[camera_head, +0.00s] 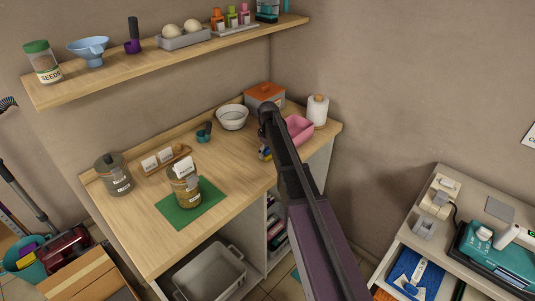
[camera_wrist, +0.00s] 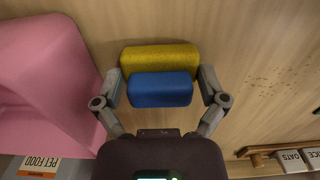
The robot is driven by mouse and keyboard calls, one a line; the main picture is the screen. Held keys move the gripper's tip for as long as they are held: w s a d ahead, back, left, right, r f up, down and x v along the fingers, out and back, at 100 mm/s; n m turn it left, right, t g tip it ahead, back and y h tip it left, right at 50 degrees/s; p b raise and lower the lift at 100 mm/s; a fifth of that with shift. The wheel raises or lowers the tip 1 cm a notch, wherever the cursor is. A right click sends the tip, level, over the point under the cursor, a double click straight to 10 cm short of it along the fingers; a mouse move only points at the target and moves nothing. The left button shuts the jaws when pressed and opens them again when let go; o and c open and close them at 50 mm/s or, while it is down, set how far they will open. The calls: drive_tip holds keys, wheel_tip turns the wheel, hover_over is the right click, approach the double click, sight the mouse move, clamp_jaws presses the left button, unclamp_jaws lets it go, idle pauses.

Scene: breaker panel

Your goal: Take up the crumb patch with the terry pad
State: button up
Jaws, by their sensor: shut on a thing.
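The terry pad (camera_wrist: 160,90) has a blue upper block on a yellow part. My gripper (camera_wrist: 163,82) is shut on it, with one finger at each end, low over or on the wooden counter (camera_wrist: 235,45); contact with the wood cannot be told. The crumb patch (camera_wrist: 265,84) is a scatter of small brown specks on the counter, to the right of the pad and apart from it. In the head view a bit of the pad (camera_head: 265,153) shows left of my arm, which hides most of my gripper. I cannot make out the crumbs there.
A pink tub (camera_wrist: 45,75) stands close left of my gripper. A rack with oats and rice packets (camera_wrist: 290,160) is at the lower right. The head view shows a white bowl (camera_head: 232,117), a teal item (camera_head: 204,132), and a jar (camera_head: 185,188) on a green mat (camera_head: 167,212).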

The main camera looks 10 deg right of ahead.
drive_tip(key=shift+r, duration=0.1)
wheel_tip(320, 180, up, 3)
drive_tip(key=p, duration=0.3)
drive_tip(key=s+d+r+p, duration=0.1)
drive_tip(key=s, duration=0.6)
drive_tip(key=s+d+p, duration=0.1)
drive_tip(key=s+d, duration=0.1)
drive_tip(key=s, duration=0.6)
drive_tip(key=shift+s+d+r, duration=0.3)
drive_tip(key=shift+r, duration=0.1)
drive_tip(key=o, duration=0.5)
drive_tip(key=c, duration=0.4)
drive_tip(key=w+a, duration=0.1)
drive_tip(key=a, duration=0.1)
drive_tip(key=w+a+r+p, duration=0.1)
drive_tip(key=a, duration=0.2)
drive_tip(key=w+a, duration=0.1)
drive_tip(key=a, duration=0.1)
drive_tip(key=shift+w+a+r, duration=0.25)
drive_tip(key=shift+w+a, duration=0.05)
drive_tip(key=shift+w, duration=0.1)
drive_tip(key=shift+w+a+r+p, duration=0.25)
drive_tip(key=shift+w+a+p, duration=0.15)
drive_tip(key=shift+a, duration=1.75)
drive_tip(key=shift+w+a+r+p, duration=0.3)
drive_tip(key=shift+w+a, duration=0.25)
drive_tip(key=shift+a, duration=1.6)
drive_tip(key=shift+w+a+r+p, duration=0.25)
drive_tip(key=shift+w+a+p, duration=0.15)
drive_tip(key=shift+a, duration=1.75)
